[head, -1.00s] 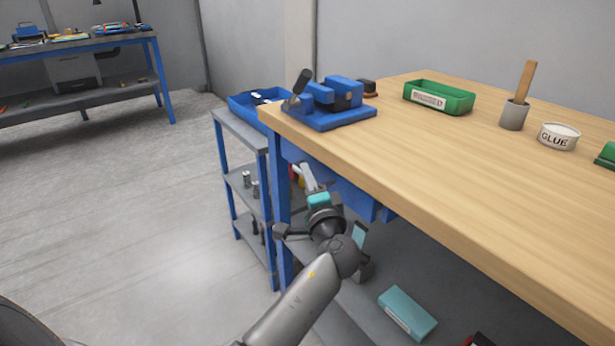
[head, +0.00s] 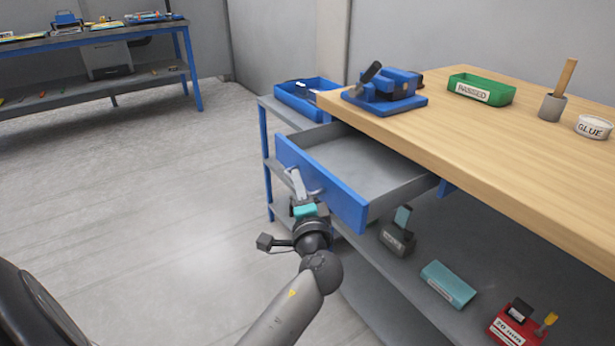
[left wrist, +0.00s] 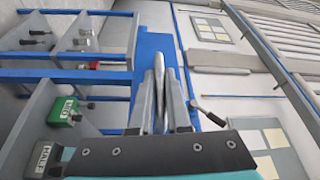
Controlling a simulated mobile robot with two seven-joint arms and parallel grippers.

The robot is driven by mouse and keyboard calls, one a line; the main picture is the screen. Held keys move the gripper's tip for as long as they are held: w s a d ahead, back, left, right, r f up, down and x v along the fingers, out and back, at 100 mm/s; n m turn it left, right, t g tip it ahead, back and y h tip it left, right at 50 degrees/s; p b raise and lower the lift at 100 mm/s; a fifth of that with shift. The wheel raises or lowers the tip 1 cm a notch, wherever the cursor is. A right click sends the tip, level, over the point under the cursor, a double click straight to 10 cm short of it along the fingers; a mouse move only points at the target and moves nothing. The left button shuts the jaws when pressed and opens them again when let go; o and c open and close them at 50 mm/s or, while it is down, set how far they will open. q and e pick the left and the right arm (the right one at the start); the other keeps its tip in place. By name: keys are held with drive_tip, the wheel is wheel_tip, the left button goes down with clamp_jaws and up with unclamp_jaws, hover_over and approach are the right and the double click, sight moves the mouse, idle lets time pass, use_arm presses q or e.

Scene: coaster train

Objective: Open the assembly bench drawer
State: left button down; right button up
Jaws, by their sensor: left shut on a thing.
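The assembly bench drawer (head: 345,203) has a blue front and a grey inside. It stands well out from under the left end of the wooden bench top (head: 480,140), and the visible part of its inside looks empty. My left gripper (head: 298,184) is at the drawer's front, shut on its handle (head: 314,191). The left wrist view shows the fingers (left wrist: 160,100) closed around the pale handle bar (left wrist: 163,55), in front of the blue drawer face (left wrist: 145,75). The fingers partly hide the handle. My right gripper is not in view.
On the bench top are a blue vise (head: 385,92), a green PASSED bin (head: 482,89) and a GLUE pot (head: 593,128). Several items, including a teal box (head: 447,284), sit on the lower shelf. A side rack with a blue bin (head: 300,98) stands behind the drawer. Left floor is clear.

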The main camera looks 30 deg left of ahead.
use_arm(q)
drive_tip(key=shift+s+a, duration=0.2)
drive_tip(key=shift+s, duration=0.3)
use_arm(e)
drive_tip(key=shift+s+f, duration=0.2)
use_arm(q)
drive_tip(key=c, duration=0.9)
unclamp_jaws()
drive_tip(key=shift+s+d, duration=0.1)
drive_tip(key=p+v, duration=0.2)
drive_tip(key=v, duration=1.3)
drive_tip(key=shift+f, duration=0.1)
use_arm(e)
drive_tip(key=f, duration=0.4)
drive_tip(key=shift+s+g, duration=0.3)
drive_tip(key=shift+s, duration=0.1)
